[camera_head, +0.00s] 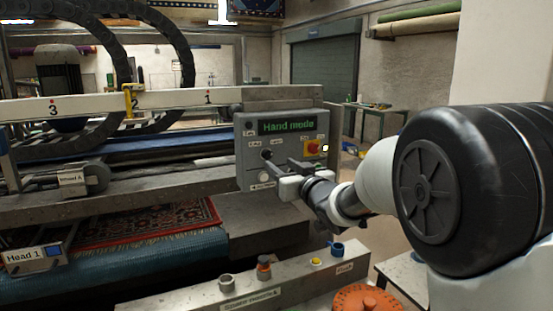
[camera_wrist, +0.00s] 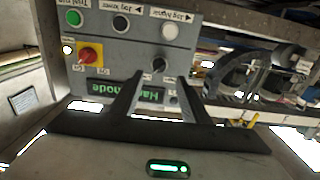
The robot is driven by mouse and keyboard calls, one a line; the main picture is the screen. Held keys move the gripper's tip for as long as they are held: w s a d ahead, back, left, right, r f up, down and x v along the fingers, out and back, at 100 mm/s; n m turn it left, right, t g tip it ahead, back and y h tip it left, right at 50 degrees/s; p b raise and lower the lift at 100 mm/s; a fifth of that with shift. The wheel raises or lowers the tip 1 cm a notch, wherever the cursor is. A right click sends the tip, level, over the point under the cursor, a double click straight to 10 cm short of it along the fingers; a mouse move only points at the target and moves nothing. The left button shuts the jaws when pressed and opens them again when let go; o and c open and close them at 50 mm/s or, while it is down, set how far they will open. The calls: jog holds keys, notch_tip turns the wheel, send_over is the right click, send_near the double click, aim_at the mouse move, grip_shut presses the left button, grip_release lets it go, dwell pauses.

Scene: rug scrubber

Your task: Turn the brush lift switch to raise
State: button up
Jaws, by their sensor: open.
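A grey control panel (camera_head: 243,137) with a green "Hand mode" display stands at the machine's right end. It appears upside down in the wrist view (camera_wrist: 135,45). A small black rotary switch (camera_wrist: 158,64) sits on the panel; its label is too small to read, so I cannot confirm it is the brush lift switch. It also shows in the head view (camera_head: 266,154). My gripper (camera_head: 284,173) is open in front of the panel. In the wrist view its fingertips (camera_wrist: 161,80) lie on either side of the switch, and I see no clear contact.
A red knob on a yellow plate (camera_wrist: 89,54) is near the switch, with green (camera_wrist: 74,18), black (camera_wrist: 121,23) and white (camera_wrist: 170,32) push buttons on the panel. A grey console (camera_head: 200,303) with several controls lies low in front. A rug (camera_head: 150,222) lies left.

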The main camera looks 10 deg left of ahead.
aim_at(270, 157)
jog(key=x, duration=0.8)
jog(key=shift+w, duration=0.1)
jog(key=shift+c, duration=0.3)
jog(key=c, duration=1)
